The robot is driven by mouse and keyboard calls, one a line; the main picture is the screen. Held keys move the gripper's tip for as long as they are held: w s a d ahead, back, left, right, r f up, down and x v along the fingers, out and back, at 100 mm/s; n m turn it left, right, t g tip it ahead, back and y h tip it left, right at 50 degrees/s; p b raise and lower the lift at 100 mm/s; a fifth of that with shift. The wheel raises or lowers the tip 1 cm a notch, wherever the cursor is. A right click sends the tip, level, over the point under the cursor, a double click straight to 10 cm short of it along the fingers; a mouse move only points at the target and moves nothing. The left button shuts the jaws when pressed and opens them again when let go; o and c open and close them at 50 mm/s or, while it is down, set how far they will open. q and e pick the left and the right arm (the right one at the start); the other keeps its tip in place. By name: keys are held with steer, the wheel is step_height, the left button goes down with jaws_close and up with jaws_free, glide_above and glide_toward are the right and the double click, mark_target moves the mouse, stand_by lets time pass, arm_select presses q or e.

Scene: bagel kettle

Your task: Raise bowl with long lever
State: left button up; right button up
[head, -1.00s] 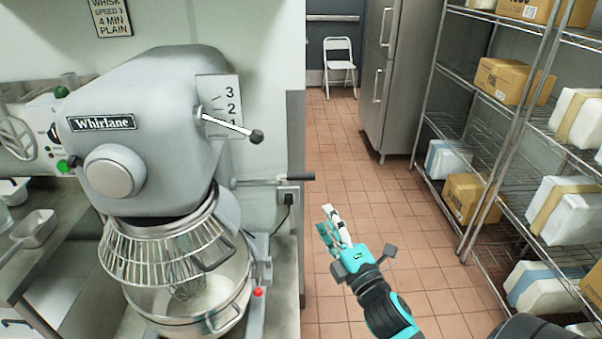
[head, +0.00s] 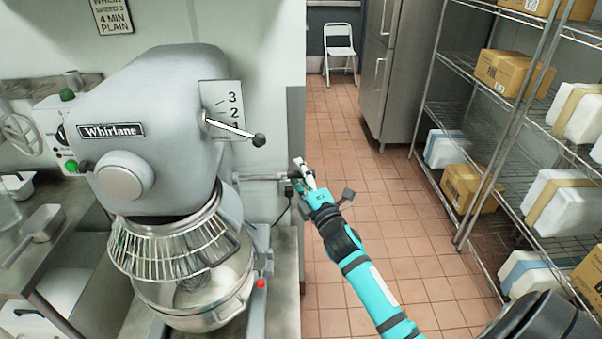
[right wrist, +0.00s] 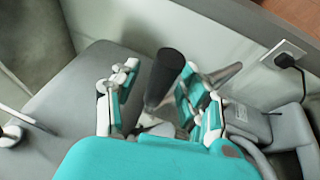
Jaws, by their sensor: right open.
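The grey Whirlane mixer (head: 150,130) stands at the left. Its steel bowl (head: 185,300) hangs low under the wire guard, with a whisk inside. The long lever (head: 262,177) sticks out to the right from the mixer's column. My right gripper (head: 301,172) is at the outer end of this lever, and its fingers partly hide the grip. In the right wrist view, the lever's black grip (right wrist: 166,75) lies between the spread, open fingers (right wrist: 158,82). I cannot tell whether any finger touches it. My left gripper is out of view.
A shorter speed lever with a black knob (head: 259,140) sits above, by the 3-2-1 plate. A wall outlet with a plug (right wrist: 287,60) is close by the gripper. Wire shelves with boxes (head: 510,75) line the right. The tiled floor (head: 400,230) between is clear.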

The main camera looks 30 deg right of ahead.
jaws_close()
steer(key=shift+f, duration=0.1)
stand_by(0.4)
